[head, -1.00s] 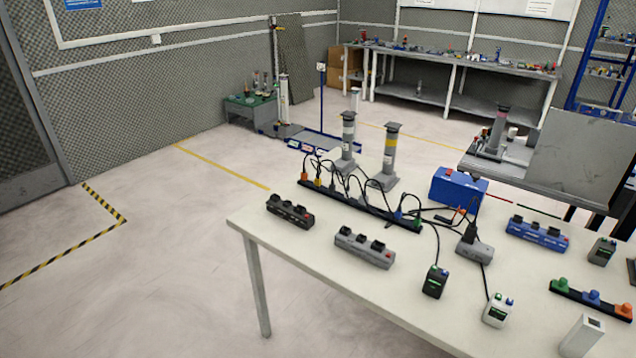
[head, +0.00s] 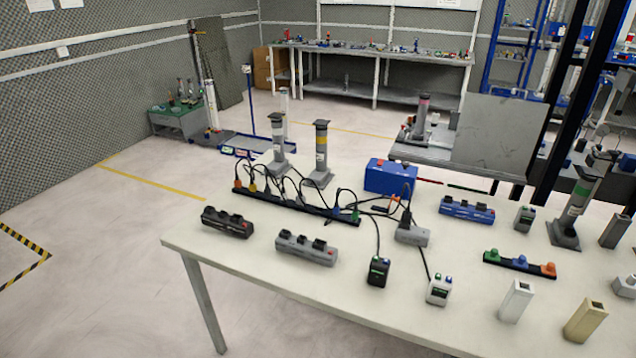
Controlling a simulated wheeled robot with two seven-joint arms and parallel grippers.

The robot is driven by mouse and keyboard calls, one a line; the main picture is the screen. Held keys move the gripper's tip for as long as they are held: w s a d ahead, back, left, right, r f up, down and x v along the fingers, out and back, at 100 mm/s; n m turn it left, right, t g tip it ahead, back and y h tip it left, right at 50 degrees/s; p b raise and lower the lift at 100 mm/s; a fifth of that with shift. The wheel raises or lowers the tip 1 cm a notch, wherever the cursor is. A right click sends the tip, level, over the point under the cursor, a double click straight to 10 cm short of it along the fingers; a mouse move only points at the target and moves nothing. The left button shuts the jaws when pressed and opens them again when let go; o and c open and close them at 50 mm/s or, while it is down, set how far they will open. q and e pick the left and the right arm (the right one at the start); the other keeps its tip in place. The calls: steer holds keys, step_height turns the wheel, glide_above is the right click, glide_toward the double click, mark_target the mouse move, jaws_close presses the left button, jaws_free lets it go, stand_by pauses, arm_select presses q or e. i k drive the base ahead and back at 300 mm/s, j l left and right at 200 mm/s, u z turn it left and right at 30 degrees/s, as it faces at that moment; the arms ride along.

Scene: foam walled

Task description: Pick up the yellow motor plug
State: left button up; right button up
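A long black socket strip (head: 307,208) lies along the far left part of the white table. Several small coloured plugs with black cables stand in it. An orange plug (head: 238,184) is at its left end, and a small yellow plug (head: 252,187) stands beside it, seemingly seated in the strip. A blue plug (head: 336,210) and a green plug (head: 355,215) are near the right end. The yellow plug is small, so its details are hard to tell. Neither of my grippers is in view.
The white table (head: 190,240) also holds a black power strip (head: 227,222), a grey one (head: 306,249), a blue box (head: 390,177) and two small meters. Two grey posts stand behind the socket strip. Loose cables arch over the strip. Floor left of the table is clear.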

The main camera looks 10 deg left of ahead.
mark_target(252, 189)
steer(key=i+j+z, duration=0.2)
steer(key=j+z, duration=0.25)
steer(key=j, duration=0.25)
steer(key=j+z, duration=0.4)
steer(key=j, duration=0.35)
steer(key=j+z, duration=0.45)
steer(key=j, duration=0.35)
